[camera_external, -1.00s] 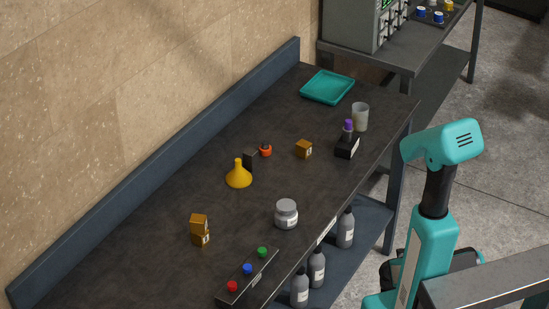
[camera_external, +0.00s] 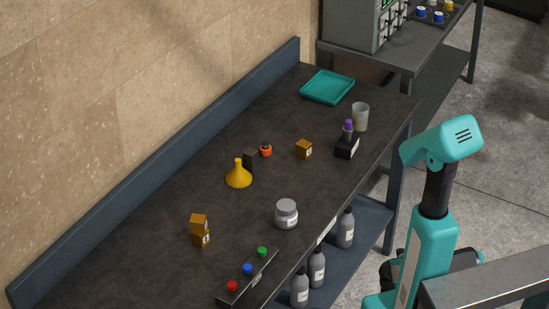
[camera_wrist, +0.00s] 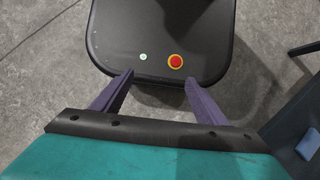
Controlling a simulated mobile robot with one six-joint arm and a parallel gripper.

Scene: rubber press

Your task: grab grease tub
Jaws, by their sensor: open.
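The grease tub (camera_external: 286,214) looks to be the squat grey jar with a lid and a pale label, standing upright near the front edge of the dark bench in the external view. My gripper (camera_wrist: 158,82) shows in the wrist view with its two purple fingers spread apart and nothing between them. It hangs over the dark top of my own base, with its red button beyond the fingertips. In the external view my arm is folded to the right of the bench, clear of the tub, and the fingers are hidden.
The bench (camera_external: 150,270) also bears a yellow funnel (camera_external: 239,177), stacked orange blocks (camera_external: 199,229), a button box (camera_external: 246,276), a clear cup (camera_external: 360,117) and a teal tray (camera_external: 327,87). Grey bottles (camera_external: 317,267) stand on the lower shelf. A grey rail (camera_external: 490,285) is at lower right.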

